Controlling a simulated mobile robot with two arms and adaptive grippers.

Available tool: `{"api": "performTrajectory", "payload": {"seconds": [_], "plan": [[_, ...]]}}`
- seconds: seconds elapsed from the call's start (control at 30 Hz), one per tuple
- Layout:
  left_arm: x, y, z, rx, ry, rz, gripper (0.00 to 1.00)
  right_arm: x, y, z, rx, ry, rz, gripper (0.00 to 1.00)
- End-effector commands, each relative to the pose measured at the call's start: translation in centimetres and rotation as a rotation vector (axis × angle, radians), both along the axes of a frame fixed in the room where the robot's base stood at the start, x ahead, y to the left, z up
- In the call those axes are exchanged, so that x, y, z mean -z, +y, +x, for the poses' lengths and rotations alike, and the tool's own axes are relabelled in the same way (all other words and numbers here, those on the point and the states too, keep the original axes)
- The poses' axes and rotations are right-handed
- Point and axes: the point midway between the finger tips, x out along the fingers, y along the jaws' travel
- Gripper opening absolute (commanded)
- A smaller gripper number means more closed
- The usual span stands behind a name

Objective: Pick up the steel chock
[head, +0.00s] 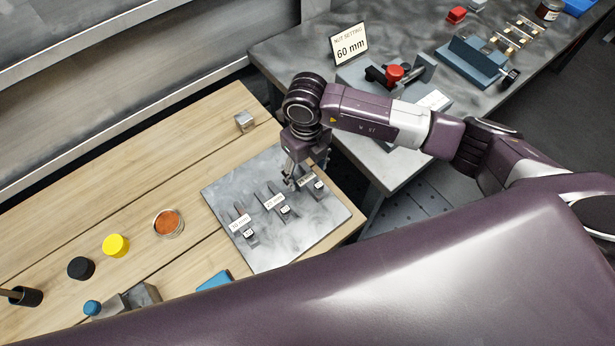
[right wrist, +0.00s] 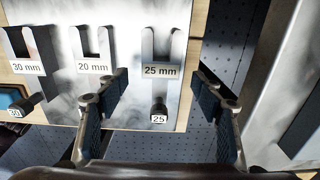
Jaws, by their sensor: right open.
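A small steel block (head: 244,121) sits on the wooden bench behind the grey plate, and a second steel-coloured block (head: 142,295) lies at the near edge; I cannot tell for certain which is the chock. My right gripper (head: 291,179) is over the right part of the plate, apart from both blocks. In the right wrist view the gripper (right wrist: 160,88) is open and empty, its fingers either side of the 25 mm fork gauge (right wrist: 160,55). Neither block shows in that view. My left gripper is not in view.
The grey plate (head: 226,190) carries fork gauges labelled 30, 20 and 25 mm. An orange-filled dish (head: 168,223), a yellow cap (head: 116,245) and a black cap (head: 81,268) stand to its left. A grey table (head: 290,52) with a 60 mm sign (head: 349,45) stands behind.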

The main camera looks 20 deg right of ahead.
Motion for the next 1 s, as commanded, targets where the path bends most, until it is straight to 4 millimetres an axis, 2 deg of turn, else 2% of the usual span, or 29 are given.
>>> {"api": "performTrajectory", "payload": {"seconds": [0.03, 0.2, 0.5, 1.0], "plan": [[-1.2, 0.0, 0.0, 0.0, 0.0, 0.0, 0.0, 0.4, -0.3, -0.4, 0.002, 0.008, -0.002, 0.61], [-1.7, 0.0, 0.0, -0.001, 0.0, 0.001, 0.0, 2.8, -0.2, -0.3, 0.001, 0.003, 0.001, 0.61], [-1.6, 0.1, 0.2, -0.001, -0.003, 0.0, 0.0, 3.4, -0.2, -0.3, -0.001, 0.001, 0.002, 0.6], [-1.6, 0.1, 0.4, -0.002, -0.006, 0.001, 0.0, 3.3, -0.2, -0.3, 0.0, 0.001, 0.002, 0.05]]}}
